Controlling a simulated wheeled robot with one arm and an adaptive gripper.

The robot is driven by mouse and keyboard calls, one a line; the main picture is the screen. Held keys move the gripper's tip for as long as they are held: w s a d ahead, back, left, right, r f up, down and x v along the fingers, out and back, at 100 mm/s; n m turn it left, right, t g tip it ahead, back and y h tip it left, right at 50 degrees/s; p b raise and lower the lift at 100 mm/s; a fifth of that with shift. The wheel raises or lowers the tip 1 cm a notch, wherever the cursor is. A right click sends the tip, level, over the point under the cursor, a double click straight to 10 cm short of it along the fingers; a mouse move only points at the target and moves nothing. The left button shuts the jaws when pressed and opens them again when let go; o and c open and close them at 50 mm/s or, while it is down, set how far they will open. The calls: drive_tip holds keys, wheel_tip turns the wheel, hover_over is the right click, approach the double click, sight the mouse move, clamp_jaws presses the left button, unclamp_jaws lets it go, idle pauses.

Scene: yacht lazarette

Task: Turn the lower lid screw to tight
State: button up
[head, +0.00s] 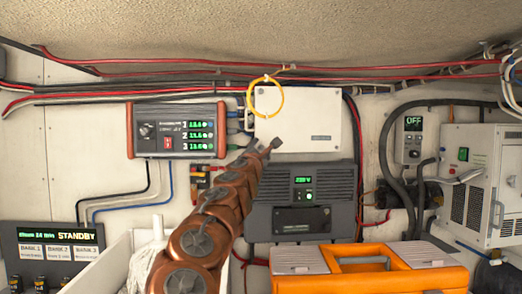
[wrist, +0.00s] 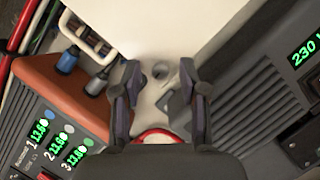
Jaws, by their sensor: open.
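The white box with its flat lid (head: 318,115) is on the back wall, and its pale face fills the upper middle of the wrist view (wrist: 180,28). My gripper (head: 268,146) is at the lid's lower left edge in the head view. In the wrist view my gripper (wrist: 160,88) is open, one dark finger on each side and nothing held between them. A small dark round spot (wrist: 160,71) shows between the fingertips; I cannot tell whether it is the lower lid screw. The screw cannot be made out in the head view, where my gripper covers that corner.
A yellow ring (head: 279,102) hangs across the lid's upper left. A display unit (head: 176,131) is left of the box, and a dark ribbed unit (head: 342,190) is below it. Blue and dark plugs (wrist: 68,60) are close to the left finger. An orange toolbox (head: 430,279) stands in front.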

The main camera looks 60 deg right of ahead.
clamp_jaws()
drive_tip(key=shift+d, duration=0.1)
idle(0.3)
